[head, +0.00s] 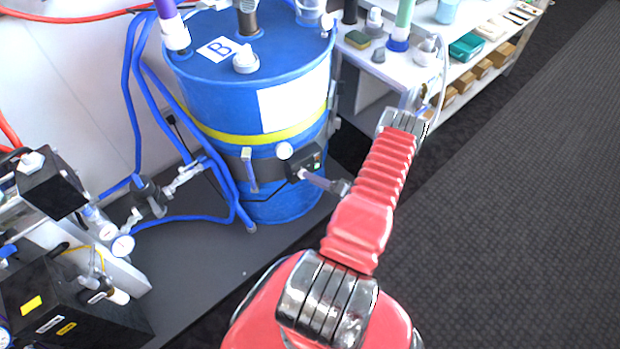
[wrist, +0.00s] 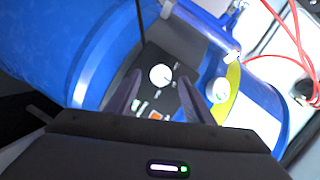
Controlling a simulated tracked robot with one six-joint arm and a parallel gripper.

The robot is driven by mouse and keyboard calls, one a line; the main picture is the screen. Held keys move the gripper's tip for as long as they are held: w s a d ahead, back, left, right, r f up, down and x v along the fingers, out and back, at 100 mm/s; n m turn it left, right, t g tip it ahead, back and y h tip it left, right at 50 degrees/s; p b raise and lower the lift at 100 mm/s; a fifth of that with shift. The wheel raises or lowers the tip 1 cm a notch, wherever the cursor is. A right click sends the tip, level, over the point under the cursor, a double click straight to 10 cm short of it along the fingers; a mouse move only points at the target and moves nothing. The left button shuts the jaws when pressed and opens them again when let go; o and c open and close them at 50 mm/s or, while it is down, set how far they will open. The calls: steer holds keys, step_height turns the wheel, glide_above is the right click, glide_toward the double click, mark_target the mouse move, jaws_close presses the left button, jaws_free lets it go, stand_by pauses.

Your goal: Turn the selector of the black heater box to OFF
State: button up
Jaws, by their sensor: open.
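The black heater box (head: 303,165) sits on the dark band around the blue drum marked B. In the wrist view, the box (wrist: 150,92) fills the space between my fingers. Its round white selector (wrist: 161,75) has small white marks around it; which mark it points to is too small to tell. A reddish-orange part and a small green one show lower on the box face. My gripper (wrist: 160,79) is open, its two dark fingers on either side of the selector in the picture; I cannot tell whether they touch it. In the head view my gripper (head: 316,181) points at the box from the right.
The blue drum (head: 290,85) has a yellow strap and hoses on its lid. Blue hoses (head: 137,90) hang at its left. Black equipment with gauges (head: 60,290) stands at lower left. A white shelf (head: 465,65) stands behind. Dark floor (head: 520,220) is clear at right.

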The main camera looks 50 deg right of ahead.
steer(key=s+r, duration=0.2)
steer(key=s, duration=0.9)
steer(key=shift+s+d, duration=0.15)
steer(key=shift+d, duration=0.05)
stand_by(0.4)
